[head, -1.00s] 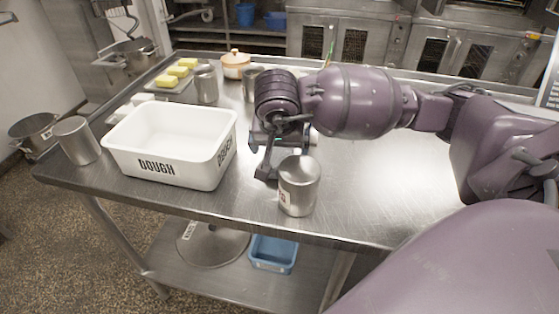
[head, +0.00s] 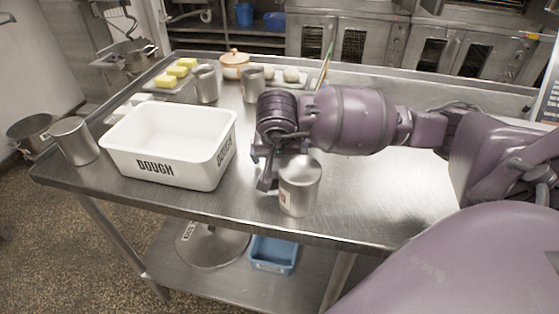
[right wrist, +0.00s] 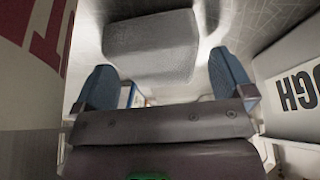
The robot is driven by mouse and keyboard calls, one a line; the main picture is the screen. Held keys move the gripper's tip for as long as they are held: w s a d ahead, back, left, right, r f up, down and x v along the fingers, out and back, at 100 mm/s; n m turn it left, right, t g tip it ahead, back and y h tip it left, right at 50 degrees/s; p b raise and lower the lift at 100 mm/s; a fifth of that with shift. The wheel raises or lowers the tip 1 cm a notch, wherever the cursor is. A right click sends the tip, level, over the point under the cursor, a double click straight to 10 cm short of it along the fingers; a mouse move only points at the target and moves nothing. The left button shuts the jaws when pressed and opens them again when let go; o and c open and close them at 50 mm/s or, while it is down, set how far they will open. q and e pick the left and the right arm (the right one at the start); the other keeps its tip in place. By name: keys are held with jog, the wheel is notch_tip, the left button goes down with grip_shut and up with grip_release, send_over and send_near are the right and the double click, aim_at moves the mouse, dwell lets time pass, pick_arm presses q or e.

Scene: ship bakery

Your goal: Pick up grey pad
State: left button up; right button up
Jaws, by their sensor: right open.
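The grey pad (right wrist: 150,45) shows in the right wrist view as a flat, rounded, textured piece on the metal surface. It lies just ahead of and between the two blue-tipped fingers of my right gripper (right wrist: 165,70). The fingers are spread apart, with nothing held between them. In the head view my right gripper (head: 268,180) is low over the table, between the white dough bin and a metal can. I cannot make out the pad in the head view; the gripper and can cover that area. My left gripper is not in view.
The metal can (head: 299,186) stands close beside my right gripper; its red lettering shows in the right wrist view (right wrist: 30,60). The white dough bin (head: 165,168) is on the other side. Cans, butter and a pot (head: 235,64) stand farther back. The table's right part is clear.

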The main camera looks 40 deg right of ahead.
jog(key=shift+f, duration=0.2)
dwell(0.3)
jog(key=c, duration=1)
jog(key=shift+r, duration=0.1)
jog(key=shift+r, duration=0.15)
notch_tip(320, 180, up, 20)
jog(key=p, duration=0.1)
jog(key=shift+p, duration=0.3)
